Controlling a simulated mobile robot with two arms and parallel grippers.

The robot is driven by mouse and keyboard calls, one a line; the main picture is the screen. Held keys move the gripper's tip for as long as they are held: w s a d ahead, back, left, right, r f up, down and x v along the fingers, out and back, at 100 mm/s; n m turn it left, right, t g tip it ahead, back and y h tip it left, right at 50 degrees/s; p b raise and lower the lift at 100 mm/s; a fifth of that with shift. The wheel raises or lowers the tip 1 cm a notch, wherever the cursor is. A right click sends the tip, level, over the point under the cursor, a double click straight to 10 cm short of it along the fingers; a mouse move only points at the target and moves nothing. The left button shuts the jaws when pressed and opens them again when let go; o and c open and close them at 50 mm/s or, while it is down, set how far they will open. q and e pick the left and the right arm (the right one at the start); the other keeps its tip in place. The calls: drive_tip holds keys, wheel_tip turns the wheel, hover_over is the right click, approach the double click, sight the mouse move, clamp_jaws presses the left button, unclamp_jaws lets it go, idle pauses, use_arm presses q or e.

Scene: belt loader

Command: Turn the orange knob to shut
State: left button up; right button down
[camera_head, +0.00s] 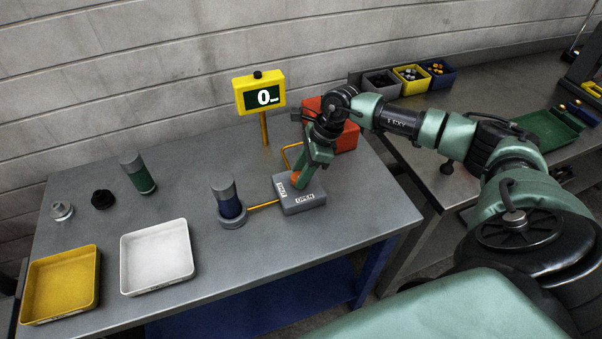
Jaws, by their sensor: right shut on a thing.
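The orange knob (295,177) sits on top of a small grey box (299,203) on the grey table. The box has two white labels; the front one reads OPEN and the other, on the left, is too small to read surely. My right gripper (299,176) points down at the box and is shut on the knob, hiding part of it. The knob's exact angle cannot be told. My left gripper is not in view.
A yellow display (246,93) reading 0 stands behind. A red box (345,139) is behind my gripper. A blue-and-grey cylinder (228,196) stands left of the knob box. White (157,286) and yellow (58,314) trays lie at front left.

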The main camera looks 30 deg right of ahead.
drive_tip(key=m+b, duration=0.1)
drive_tip(key=m, duration=0.1)
drive_tip(key=m+t+h+b, duration=0.1)
drive_tip(key=shift+s+a+f+m, duration=0.1)
drive_tip(key=shift+a+f+m, duration=0.05)
drive_tip(key=shift+m, duration=0.25)
drive_tip(key=m+t+b, duration=0.1)
drive_tip(key=m+b, duration=0.1)
drive_tip(key=shift+f+m+h, duration=0.1)
drive_tip(key=shift+m+h, duration=0.2)
drive_tip(key=shift+h, duration=0.1)
drive_tip(key=m+h+b, duration=0.1)
drive_tip(key=m+b, duration=0.1)
drive_tip(key=m+h+b, duration=0.1)
drive_tip(key=m+b, duration=0.2)
drive_tip(key=shift+a+t, duration=0.2)
drive_tip(key=shift+t, duration=0.1)
drive_tip(key=shift+r+m+h+b, duration=0.15)
drive_tip(key=shift+m+h+b, duration=0.2)
drive_tip(key=shift+m+b, duration=0.6)
drive_tip(key=shift+r+m+h+b, duration=0.1)
drive_tip(key=shift+m+h+b, duration=0.25)
drive_tip(key=shift+m+b, duration=0.6)
drive_tip(key=c, duration=0.9)
unclamp_jaws()
